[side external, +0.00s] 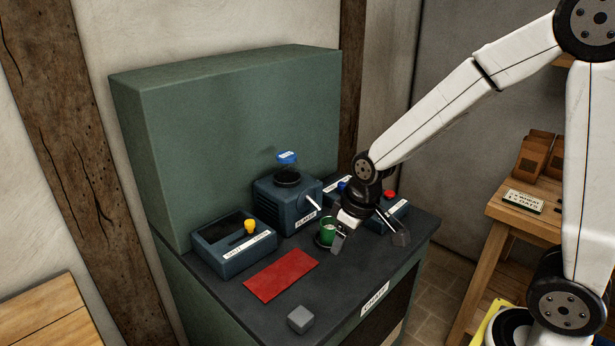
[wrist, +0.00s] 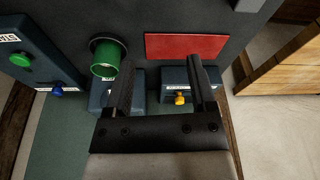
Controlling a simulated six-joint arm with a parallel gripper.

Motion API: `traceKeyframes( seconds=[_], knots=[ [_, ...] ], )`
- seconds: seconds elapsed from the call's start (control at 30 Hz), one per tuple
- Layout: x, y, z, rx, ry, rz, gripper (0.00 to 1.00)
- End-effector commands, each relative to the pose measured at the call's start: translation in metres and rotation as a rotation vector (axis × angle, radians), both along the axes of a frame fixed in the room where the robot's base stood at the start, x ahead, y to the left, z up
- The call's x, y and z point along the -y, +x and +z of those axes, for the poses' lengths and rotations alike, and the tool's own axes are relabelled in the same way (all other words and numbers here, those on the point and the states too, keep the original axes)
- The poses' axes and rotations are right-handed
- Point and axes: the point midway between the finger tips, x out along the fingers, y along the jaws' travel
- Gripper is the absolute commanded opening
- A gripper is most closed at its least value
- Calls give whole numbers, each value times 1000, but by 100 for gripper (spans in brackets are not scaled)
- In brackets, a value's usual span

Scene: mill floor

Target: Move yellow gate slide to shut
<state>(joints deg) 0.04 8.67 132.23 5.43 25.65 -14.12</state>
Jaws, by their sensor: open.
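The yellow gate slide knob (side external: 250,226) stands on a blue-grey box (side external: 232,245) at the left of the dark bench top. A slot runs in the box's top, and the knob is toward its right side. The knob also shows in the wrist view (wrist: 180,99), just left of the right finger. I cannot tell which end of the slot is shut. My gripper (side external: 370,240) is open and empty, over the bench's right part, to the right of the knob and apart from it. In the wrist view my gripper (wrist: 160,75) has its two fingers spread wide.
A green cup (side external: 327,232) stands near my gripper. A box with a lever and blue-topped part (side external: 288,190) stands behind. A button box (side external: 390,218) is at right. A red mat (side external: 281,275) and grey block (side external: 301,319) lie in front.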

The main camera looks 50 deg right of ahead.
Motion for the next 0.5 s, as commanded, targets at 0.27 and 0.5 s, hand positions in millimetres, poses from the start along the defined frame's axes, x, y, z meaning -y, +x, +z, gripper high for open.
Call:
traceKeyframes(
  seconds=[0.27,0.5],
  knots=[
    [-10,76,11,21,16,185,72],
    [-21,136,18,56,38,357,72]
  ],
)
